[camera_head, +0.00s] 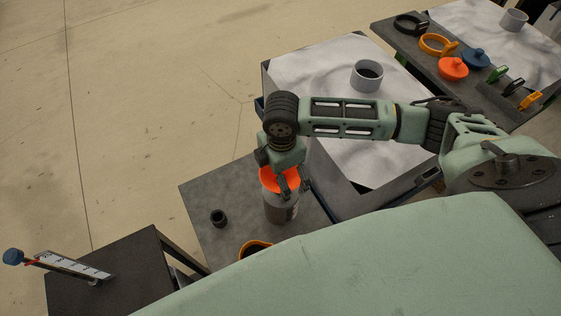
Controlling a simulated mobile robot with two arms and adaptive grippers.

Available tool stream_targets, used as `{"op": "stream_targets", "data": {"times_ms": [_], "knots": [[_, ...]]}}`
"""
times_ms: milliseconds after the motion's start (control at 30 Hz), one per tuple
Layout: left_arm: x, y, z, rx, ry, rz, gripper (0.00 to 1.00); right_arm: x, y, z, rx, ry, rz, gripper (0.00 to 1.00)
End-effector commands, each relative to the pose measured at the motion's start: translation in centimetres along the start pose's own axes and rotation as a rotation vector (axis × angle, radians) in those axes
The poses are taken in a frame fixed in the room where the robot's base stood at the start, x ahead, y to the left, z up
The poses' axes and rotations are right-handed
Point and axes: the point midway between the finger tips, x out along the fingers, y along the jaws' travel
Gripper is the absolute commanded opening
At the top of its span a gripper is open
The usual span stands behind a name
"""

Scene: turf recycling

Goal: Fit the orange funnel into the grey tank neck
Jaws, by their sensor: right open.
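The orange funnel (270,183) shows as an orange rim at the top of a grey bottle-like container (280,212) on a low grey table. My right gripper (292,192) points down over it, open, with its fingers at the right side of the orange rim. The gripper hides part of the rim, and I cannot tell whether the fingers touch it. The grey tank neck (367,76) is a short round collar with a dark opening, standing on a white-topped tank (310,62) behind my right arm. My left gripper is not in view.
A small black cup (218,217) and an orange-rimmed item (254,247) are on the low table (205,190). A dark shelf at the back right holds an orange lid (453,68), a blue lid (474,57) and rings. A dark stand (130,265) is at lower left.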

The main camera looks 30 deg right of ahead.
Motion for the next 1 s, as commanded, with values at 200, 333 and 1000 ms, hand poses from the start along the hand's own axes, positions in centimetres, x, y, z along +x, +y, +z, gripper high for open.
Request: {"op": "stream_targets", "data": {"times_ms": [200, 333, 1000], "knots": [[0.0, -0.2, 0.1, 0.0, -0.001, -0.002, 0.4, -0.6, 0.1, 0.0, 0.0, 0.001, 0.001, 1.0], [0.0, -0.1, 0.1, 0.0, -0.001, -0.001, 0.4, -2.6, 0.2, 0.0, -0.001, 0.001, 0.005, 1.0], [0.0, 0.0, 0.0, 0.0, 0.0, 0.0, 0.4, -12.0, 0.0, 0.0, 0.001, 0.0, 0.0, 1.0]]}}
